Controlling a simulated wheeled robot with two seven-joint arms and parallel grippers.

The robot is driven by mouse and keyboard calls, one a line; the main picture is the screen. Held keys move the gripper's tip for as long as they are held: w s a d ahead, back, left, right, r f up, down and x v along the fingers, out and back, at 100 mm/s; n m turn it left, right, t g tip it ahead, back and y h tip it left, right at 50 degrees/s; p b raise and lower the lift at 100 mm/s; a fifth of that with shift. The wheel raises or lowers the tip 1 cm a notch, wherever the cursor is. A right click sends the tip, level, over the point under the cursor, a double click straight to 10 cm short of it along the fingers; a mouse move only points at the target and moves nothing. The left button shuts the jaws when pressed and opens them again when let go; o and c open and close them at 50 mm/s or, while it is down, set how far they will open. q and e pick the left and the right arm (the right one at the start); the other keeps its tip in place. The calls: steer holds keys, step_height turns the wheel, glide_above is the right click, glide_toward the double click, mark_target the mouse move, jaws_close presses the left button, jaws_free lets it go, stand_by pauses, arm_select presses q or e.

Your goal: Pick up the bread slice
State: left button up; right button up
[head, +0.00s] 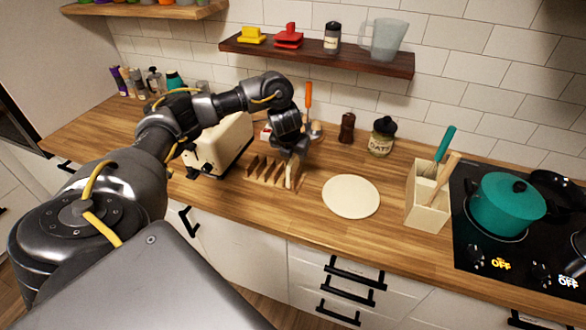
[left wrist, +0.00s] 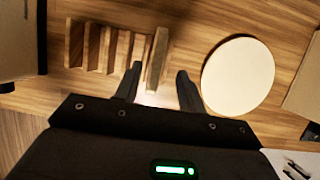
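The bread slice (left wrist: 157,56) is a thin pale brown piece standing on edge at the right end of a wooden slatted rack (left wrist: 104,45). In the head view the slice (head: 289,175) shows as a narrow pale strip below my left gripper (head: 291,163), and the rack (head: 262,170) is just left of it. In the left wrist view the fingers of my left gripper (left wrist: 159,71) are apart, one on each side of the slice's near end. The left finger is close to the slice; a gap shows at the right finger. My right gripper is not in view.
A round cream plate (head: 351,197) lies right of the rack. A cream toaster (head: 222,146) stands to the left. A utensil holder (head: 426,205) and a stove with a teal pot (head: 505,205) are farther right. A shelf (head: 318,55) hangs above the counter.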

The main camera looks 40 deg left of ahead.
mark_target(293, 158)
arm_select(q)
steer(key=shift+a+x, duration=0.15)
steer(key=shift+x, duration=1.4)
steer(key=shift+a+x, duration=0.1)
steer(key=shift+x, duration=1.5)
steer(key=shift+r, duration=0.15)
steer(key=shift+c, duration=0.6)
jaws_close()
